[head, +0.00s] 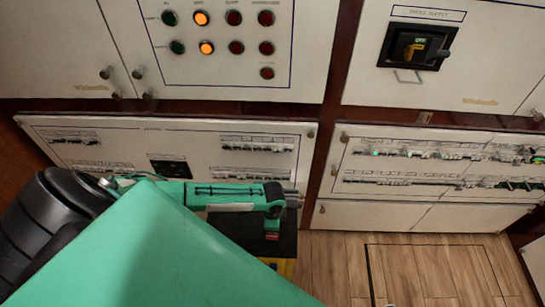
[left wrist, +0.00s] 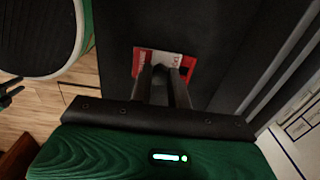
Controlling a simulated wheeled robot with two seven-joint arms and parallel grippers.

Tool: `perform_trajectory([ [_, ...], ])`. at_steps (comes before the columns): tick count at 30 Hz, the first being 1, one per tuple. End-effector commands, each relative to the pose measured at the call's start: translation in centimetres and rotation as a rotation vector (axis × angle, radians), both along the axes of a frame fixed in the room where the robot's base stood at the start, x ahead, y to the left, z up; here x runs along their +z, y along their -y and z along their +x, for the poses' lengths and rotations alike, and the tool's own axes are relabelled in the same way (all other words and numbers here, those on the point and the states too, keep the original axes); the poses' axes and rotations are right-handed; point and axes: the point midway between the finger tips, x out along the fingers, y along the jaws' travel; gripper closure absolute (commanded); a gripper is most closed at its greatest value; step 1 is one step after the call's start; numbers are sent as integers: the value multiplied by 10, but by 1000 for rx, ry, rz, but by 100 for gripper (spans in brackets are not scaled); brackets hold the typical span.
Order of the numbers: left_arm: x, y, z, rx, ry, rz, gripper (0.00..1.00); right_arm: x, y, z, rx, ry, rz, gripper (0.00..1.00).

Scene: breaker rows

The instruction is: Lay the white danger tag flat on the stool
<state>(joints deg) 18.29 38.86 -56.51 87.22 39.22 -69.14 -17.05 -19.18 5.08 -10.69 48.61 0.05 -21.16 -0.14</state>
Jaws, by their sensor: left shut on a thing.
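The white danger tag, with red ends, shows in the left wrist view (left wrist: 163,58) between the fingertips of my left gripper (left wrist: 170,72). In the head view a small red part of the tag (head: 272,236) shows just below my left gripper (head: 272,218). My left gripper is shut on the tag, and its fingers hide part of it. A dark flat top, apparently the stool (head: 287,243), lies under the tag; it fills the middle of the left wrist view (left wrist: 225,30). I cannot tell whether the tag touches it. My right gripper is not in view.
A breaker panel (head: 165,130) stands close behind my left gripper, with another breaker panel (head: 430,165) to its right. An indicator panel (head: 215,45) and a supply switch (head: 415,45) are above. The wooden floor (head: 420,270) at the right is clear.

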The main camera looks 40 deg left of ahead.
Motion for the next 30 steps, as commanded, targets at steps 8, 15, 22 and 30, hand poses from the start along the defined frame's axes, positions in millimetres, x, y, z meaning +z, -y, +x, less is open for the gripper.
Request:
perform_trajectory([
  [8,-2,0,0,0,0,0,100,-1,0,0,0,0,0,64],
  [15,-7,0,0,0,-1,1,100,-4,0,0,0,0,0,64],
  [22,-12,0,0,0,0,0,100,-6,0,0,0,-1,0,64],
  [30,-12,0,0,0,0,0,57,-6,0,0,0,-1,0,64],
])
